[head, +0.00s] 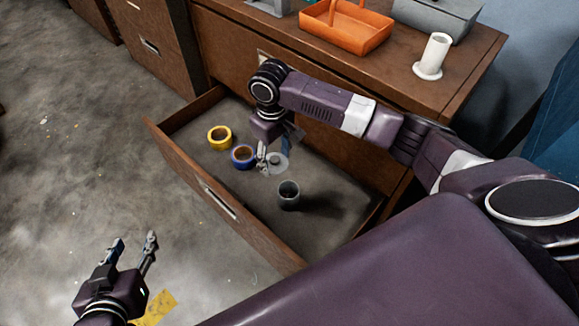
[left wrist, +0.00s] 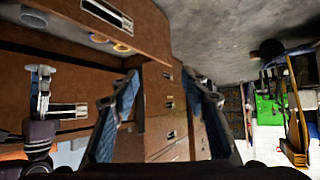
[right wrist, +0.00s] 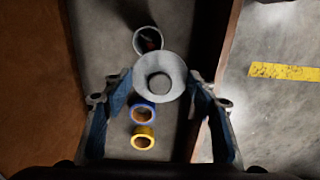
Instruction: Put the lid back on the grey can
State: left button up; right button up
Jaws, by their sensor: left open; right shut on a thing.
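The grey can (head: 288,196) stands open-topped in the pulled-out drawer. It also shows in the right wrist view (right wrist: 139,44), partly hidden behind the lid. The round grey lid (head: 280,160) is at my right gripper (head: 270,160), just behind and left of the can in the head view, apart from the can as far as I can tell. In the right wrist view the lid (right wrist: 172,68) lies between the fingertips, and my right gripper is shut on it. My left gripper (head: 133,243) is open and empty, outside the drawer over the floor.
A yellow tape roll (head: 220,137) and a blue tape roll (head: 242,156) lie in the drawer (head: 232,205) to the left. The drawer walls surround them. An orange tray (head: 345,35) and a white cylinder (head: 434,55) stand on the cabinet top above.

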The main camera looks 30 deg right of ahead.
pick_arm(q)
jog(key=s+a+f+g, duration=0.1)
jog(key=s+f+g, duration=0.1)
jog(key=s+f, duration=0.15)
jog(key=shift+w+d+r+t+h+b, duration=0.4)
jog(key=shift+w+d+r+t+b, duration=0.4)
jog(key=shift+w+r+t, duration=1.8)
jog(key=shift+w+d+r+t+h+b, duration=0.45)
jog(key=shift+w+d+r+t, duration=0.85)
jog(key=shift+r, duration=2.55)
pick_arm(e)
jog(key=d+f, duration=0.1)
jog(key=f, duration=0.2)
jog(key=d+f+n+b, duration=0.1)
jog(key=f, duration=0.3)
jog(key=s+d+f+n, duration=0.1)
jog(key=f, duration=0.3)
jog(key=shift+s+d, duration=0.1)
jog(key=shift+d, duration=0.15)
jog(key=shift+f+b, duration=0.45)
jog(key=shift+b, duration=0.4)
pick_arm(q)
jog(key=s+r+t+h, duration=0.3)
jog(key=r+t, duration=0.5)
jog(key=r, duration=0.8)
jog(key=shift+s+d+r+m+b, duration=0.15)
jog(key=shift+s+r+m+b, duration=0.2)
jog(key=shift+s, duration=0.1)
pick_arm(e)
jog(key=shift+f, duration=1.2)
